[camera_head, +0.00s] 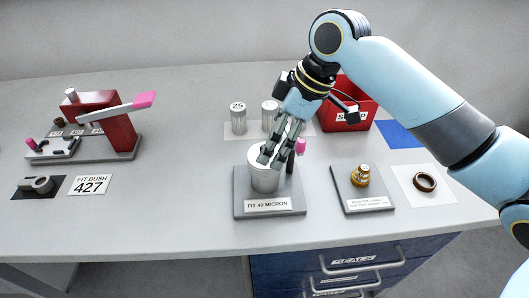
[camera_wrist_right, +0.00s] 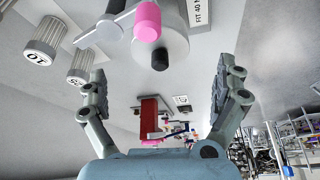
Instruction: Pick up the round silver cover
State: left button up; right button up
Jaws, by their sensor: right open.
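A round silver cover (camera_head: 257,153) tops a silver canister (camera_head: 264,181) on a grey plate labelled "FIT 40 MICRON". My right gripper (camera_head: 268,158) reaches down over the canister and hides part of the cover. In the right wrist view, my right gripper (camera_wrist_right: 162,88) has its fingers spread with nothing between them. The round silver body (camera_wrist_right: 182,32) shows at the top of that view, beyond the fingertips. Whether a finger touches the cover I cannot tell. My left gripper is not in view.
A pink-tipped handle (camera_head: 300,147) stands beside the canister. Filter cylinders (camera_head: 238,119) stand behind, with a red bin (camera_head: 358,97) at the back right. A brass fitting (camera_head: 360,175) and brown ring (camera_head: 425,182) lie to the right. A red clamp (camera_head: 116,130) stands left.

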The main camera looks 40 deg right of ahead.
jog(key=x, duration=0.4)
jog(key=shift+w+a+r+p, duration=0.1)
jog(key=shift+w+a+p, duration=0.1)
jog(key=shift+p, duration=0.15)
jog(key=shift+f, duration=0.35)
jog(key=shift+c, duration=0.2)
jog(key=c, duration=0.5)
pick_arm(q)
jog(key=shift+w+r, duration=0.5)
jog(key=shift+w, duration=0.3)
pick_arm(e)
jog(key=c, duration=0.9)
jog(key=shift+r, duration=0.1)
